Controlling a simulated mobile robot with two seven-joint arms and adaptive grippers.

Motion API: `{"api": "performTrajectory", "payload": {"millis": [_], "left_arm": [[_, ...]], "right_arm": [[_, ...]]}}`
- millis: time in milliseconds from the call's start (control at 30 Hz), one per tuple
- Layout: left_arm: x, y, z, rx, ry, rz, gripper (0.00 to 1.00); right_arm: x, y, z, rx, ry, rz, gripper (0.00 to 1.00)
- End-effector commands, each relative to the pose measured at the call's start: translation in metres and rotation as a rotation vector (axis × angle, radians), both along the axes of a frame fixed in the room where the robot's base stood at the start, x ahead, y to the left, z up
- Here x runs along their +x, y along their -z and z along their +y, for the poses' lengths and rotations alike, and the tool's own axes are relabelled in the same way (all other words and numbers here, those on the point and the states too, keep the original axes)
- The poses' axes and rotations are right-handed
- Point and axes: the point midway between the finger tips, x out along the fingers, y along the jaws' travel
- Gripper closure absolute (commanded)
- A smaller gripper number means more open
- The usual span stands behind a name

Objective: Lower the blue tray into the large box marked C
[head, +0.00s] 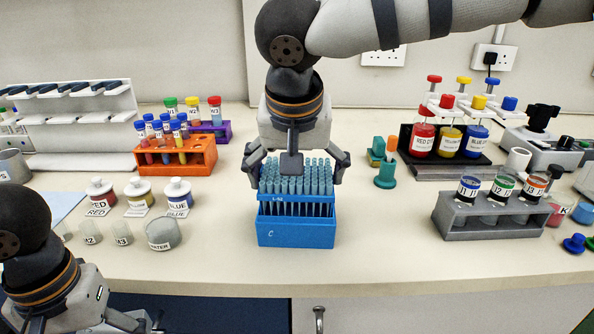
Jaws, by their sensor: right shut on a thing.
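The blue tray (266,187) is full of upright blue pipette tips and sits level at the top of the large blue box marked C (297,234). A dark gap with tip shafts shows between the tray and the box's front wall, so the tray is partly above the rim. My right gripper (296,173) is over the tray, pointing down, shut on its two sides. My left gripper (135,322) is low at the front left, at the counter's edge; its fingers are only partly in view.
An orange tube rack (185,158) and small labelled jars (138,192) stand to the left. A grey rack with vials (490,222) and a green pipette-like item (385,178) stand to the right. The counter on both sides of the box is clear.

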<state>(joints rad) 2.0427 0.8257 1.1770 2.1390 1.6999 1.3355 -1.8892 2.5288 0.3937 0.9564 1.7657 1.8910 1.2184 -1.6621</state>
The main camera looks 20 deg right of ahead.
Motion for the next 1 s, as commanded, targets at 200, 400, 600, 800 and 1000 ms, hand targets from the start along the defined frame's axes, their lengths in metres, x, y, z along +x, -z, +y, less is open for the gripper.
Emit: {"api": "performTrajectory", "payload": {"millis": [200,400,600,800,1000], "left_arm": [[0.000,0.000,0.000,0.000,0.000,0.000,0.44],[0.000,0.000,0.000,0.000,0.000,0.000,0.44],[0.000,0.000,0.000,0.000,0.000,0.000,0.44],[0.000,0.000,0.000,0.000,0.000,0.000,0.44],[0.000,0.000,0.000,0.000,0.000,0.000,0.44]], "right_arm": [[0.000,0.008,0.000,-0.002,0.000,0.002,0.37],[0.000,0.017,0.000,0.000,0.000,0.000,0.37],[0.000,0.021,0.000,0.000,-0.001,0.000,0.37],[0.000,0.021,0.000,0.000,-0.001,0.000,0.00],[0.000,0.021,0.000,0.000,0.000,0.000,0.00]]}}
